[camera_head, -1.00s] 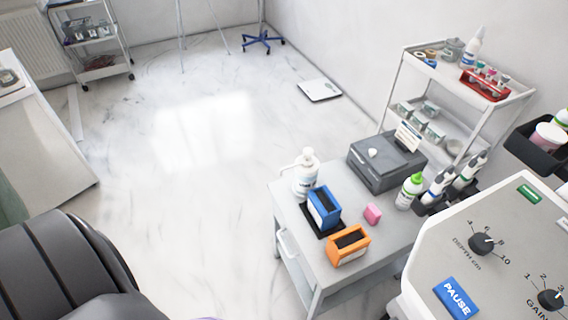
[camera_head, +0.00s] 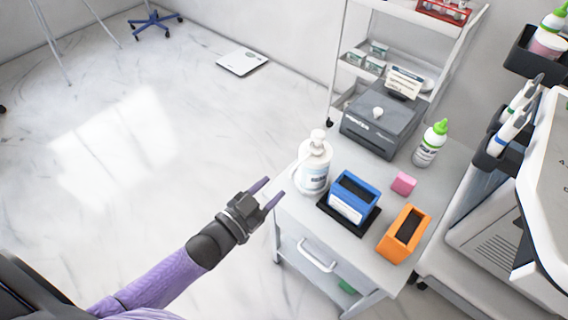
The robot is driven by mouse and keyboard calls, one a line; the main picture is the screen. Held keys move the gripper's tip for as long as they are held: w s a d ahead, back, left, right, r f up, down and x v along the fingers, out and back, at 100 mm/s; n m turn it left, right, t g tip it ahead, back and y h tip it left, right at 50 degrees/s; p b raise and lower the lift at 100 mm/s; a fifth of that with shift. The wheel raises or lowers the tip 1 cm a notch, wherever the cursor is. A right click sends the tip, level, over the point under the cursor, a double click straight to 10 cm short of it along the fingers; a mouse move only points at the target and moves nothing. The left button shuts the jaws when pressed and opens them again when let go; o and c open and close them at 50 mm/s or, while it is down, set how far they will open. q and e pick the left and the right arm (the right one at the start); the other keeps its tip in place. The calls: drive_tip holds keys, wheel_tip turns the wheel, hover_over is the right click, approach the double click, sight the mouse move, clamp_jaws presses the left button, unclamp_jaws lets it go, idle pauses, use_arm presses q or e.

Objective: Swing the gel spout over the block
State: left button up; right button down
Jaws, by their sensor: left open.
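A white gel bottle (camera_head: 313,170) with a pump head (camera_head: 317,140) stands upright at the left back of the grey cart top (camera_head: 345,250). Its spout appears to point left, away from the blocks. A small pink block (camera_head: 403,184) lies on the cart, right of a blue open-topped box (camera_head: 354,197) on a black base. An orange open-topped box (camera_head: 404,233) stands in front of the pink block. My left gripper (camera_head: 273,191) is open and empty, left of the bottle and apart from it. My right gripper is out of view.
A grey printer (camera_head: 381,120) and a green-capped bottle (camera_head: 431,143) stand at the back of the cart. A machine with probes (camera_head: 508,130) stands close on the right. A white shelf trolley (camera_head: 408,12) is behind.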

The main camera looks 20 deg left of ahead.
sight(292, 170)
use_arm(q)
drive_tip(key=b+x, duration=0.1)
drive_tip(key=x, duration=0.2)
drive_tip(key=b+x, duration=0.1)
drive_tip(key=x, duration=0.3)
drive_tip(key=shift+d+f, duration=0.1)
drive_tip(key=shift+f, duration=0.15)
drive_tip(key=shift+w+d+r+b, duration=0.1)
drive_tip(key=shift+w+d+b, duration=0.15)
drive_tip(key=shift+w, duration=0.25)
drive_tip(key=shift+c, duration=0.4)
drive_tip(key=shift+a, duration=0.1)
drive_tip(key=c, duration=0.5)
clamp_jaws()
